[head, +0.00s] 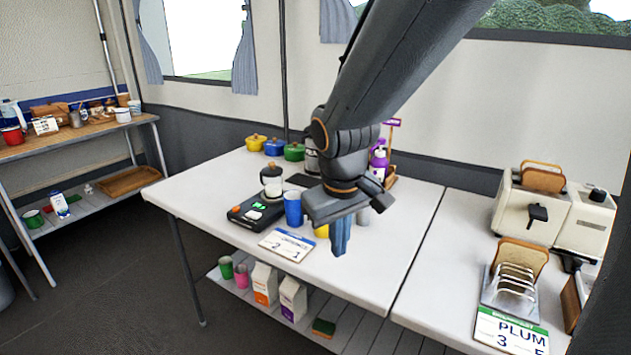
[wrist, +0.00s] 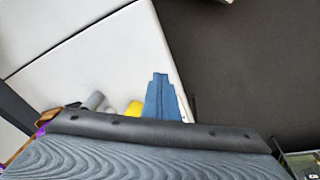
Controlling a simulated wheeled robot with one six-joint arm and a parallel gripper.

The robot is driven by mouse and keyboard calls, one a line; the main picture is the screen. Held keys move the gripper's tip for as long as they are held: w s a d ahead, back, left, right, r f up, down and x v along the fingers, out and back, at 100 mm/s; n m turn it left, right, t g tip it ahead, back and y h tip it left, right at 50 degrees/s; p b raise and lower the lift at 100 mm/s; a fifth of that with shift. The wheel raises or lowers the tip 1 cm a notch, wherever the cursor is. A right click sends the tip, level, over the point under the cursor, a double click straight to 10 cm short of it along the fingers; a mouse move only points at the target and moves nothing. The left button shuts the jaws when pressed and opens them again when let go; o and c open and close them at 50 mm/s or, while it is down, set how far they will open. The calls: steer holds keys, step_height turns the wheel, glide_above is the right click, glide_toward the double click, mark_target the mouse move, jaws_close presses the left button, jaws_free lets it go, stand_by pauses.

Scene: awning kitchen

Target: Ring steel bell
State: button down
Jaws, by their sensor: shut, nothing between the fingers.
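I cannot make out a steel bell for certain in either view. My gripper (head: 340,250) has blue fingers and points down above the front part of the white table (head: 250,180). Its fingers are together with nothing between them; they also show in the wrist view (wrist: 160,78). A small grey rounded object (head: 364,216) stands just behind the gripper on the right, too small to identify. A grey cylinder (wrist: 93,100) shows at the lower left of the wrist view. My arm and wrist hide part of the tabletop behind the gripper.
A blue cup (head: 293,208), a yellow cup (head: 321,231), a black scale-like device (head: 256,212) and a number card (head: 287,245) stand left of my gripper. Coloured pots (head: 294,151) line the back. A toaster (head: 545,215) and toast rack (head: 515,284) are at right. The tabletop right of the gripper is clear.

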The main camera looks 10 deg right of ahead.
steer(key=w+d+r+n+t+y+p, duration=0.1)
steer(key=w+r+n+t+p, duration=0.1)
steer(key=w+p, duration=0.6)
steer(key=w+d+r+n+t+y+p, duration=0.1)
steer(key=w+r+n+t+y+p, duration=0.1)
steer(key=w+n+p, duration=0.3)
steer(key=w+d+r+n+t+y+p, duration=0.2)
steer(key=w+p, duration=0.9)
steer(key=w, duration=0.6)
steer(key=shift+w+r+n, duration=0.2)
steer(key=shift+r+n, duration=0.65)
steer(key=shift+n, duration=0.35)
step_height(320, 180, down, 6)
steer(key=b, duration=0.6)
steer(key=shift+f, duration=0.15)
steer(key=shift+f+b, duration=1.05)
steer(key=shift+f, duration=0.25)
steer(key=shift+f, duration=0.1)
